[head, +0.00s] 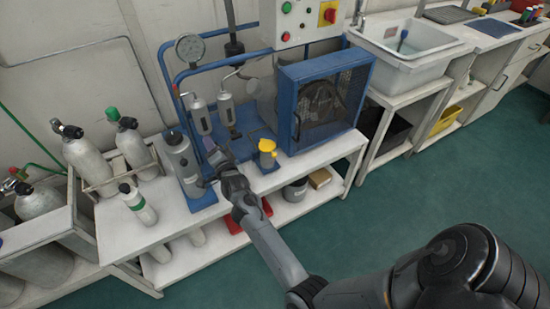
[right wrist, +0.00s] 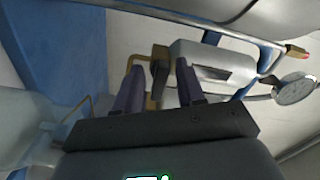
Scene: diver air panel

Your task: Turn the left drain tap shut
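My right gripper (head: 211,160) reaches in among the blue-framed filter bottles on the bench. In the right wrist view its two dark fingers (right wrist: 160,92) are apart. A dark tap handle (right wrist: 159,68) with brass pipework (right wrist: 137,64) shows between and just beyond the fingertips. It seems to be the left drain tap, and I cannot tell whether a finger touches it. A pale filter housing with a dark window (right wrist: 214,64) is beside it. In the head view the left filter (head: 200,115) and right filter (head: 227,108) hang above the gripper, which hides the tap. My left gripper is out of view.
A larger grey cylinder (head: 181,158) stands close left of the gripper. A yellow-topped item (head: 266,153) and the blue compressor cage (head: 325,100) are to its right. A pressure gauge (head: 190,47) is above.

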